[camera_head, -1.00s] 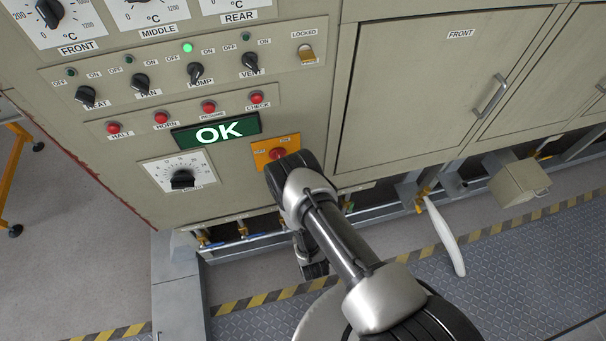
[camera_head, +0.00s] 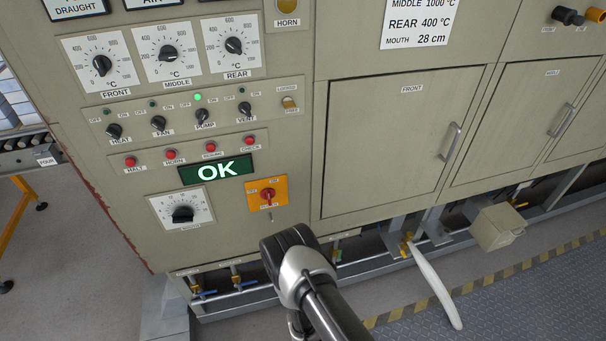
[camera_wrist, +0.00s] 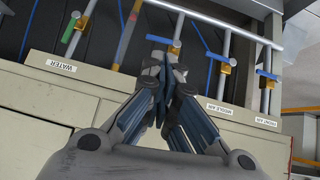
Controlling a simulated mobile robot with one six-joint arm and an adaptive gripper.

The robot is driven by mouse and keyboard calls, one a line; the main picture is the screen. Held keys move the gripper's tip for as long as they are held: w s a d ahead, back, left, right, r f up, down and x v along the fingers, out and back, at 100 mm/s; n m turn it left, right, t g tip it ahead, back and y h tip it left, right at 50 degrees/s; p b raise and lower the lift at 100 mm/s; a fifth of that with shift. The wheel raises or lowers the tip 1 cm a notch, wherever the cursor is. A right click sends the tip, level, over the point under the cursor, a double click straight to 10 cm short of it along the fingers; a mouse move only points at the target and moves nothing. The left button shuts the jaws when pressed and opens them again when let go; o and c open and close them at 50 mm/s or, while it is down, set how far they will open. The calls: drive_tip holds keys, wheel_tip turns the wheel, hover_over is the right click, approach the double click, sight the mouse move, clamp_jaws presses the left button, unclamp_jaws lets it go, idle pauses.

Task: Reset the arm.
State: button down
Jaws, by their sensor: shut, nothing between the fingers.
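My gripper (camera_wrist: 172,75) shows in the wrist view with its blue-grey fingers together and nothing between them. It points at a row of pipes with brass valves (camera_wrist: 174,48), apart from them as far as I can tell. In the head view my arm (camera_head: 300,270) reaches up from the bottom edge in front of the furnace's lower front. The gripper itself is not visible there. An orange plate with a red rotary switch (camera_head: 267,194) sits just above the arm's dark joint, in full view.
The beige control panel (camera_head: 130,240) carries dials, knobs, red buttons and a green OK display (camera_head: 216,169). Closed cabinet doors (camera_head: 400,140) stand to the right. A white lever (camera_head: 436,288) and a beige box (camera_head: 497,228) stick out low. Striped floor tape (camera_head: 500,276) edges the metal plate floor.

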drive_tip(key=w+a+r+m+g, duration=0.1)
drive_tip(key=w+a+r, duration=0.1)
drive_tip(key=w+r, duration=1.05)
drive_tip(key=d+r+m+g, duration=0.1)
drive_tip(key=d+r, duration=0.1)
drive_tip(key=r, duration=0.9)
drive_tip(key=d+r, duration=0.2)
drive_tip(key=r, duration=1)
drive_tip(key=d+v, duration=0.2)
drive_tip(key=v, duration=0.8)
drive_tip(key=d+f+v, duration=0.1)
drive_tip(key=d+v, duration=0.1)
drive_tip(key=v, duration=0.9)
drive_tip(key=s+d+r+g+h, duration=0.1)
drive_tip(key=s+d+r, duration=0.2)
drive_tip(key=s, duration=0.6)
drive_tip(key=s+d+r+m+g, duration=0.1)
drive_tip(key=s+d+r, duration=0.2)
drive_tip(key=s, duration=0.7)
drive_tip(key=shift+s+d+h, duration=0.2)
drive_tip(key=shift+s+h, duration=0.05)
drive_tip(key=shift+h, duration=0.15)
drive_tip(key=shift+d+r+m, duration=0.1)
drive_tip(key=shift+d+m, duration=0.05)
drive_tip(key=shift+m, duration=0.15)
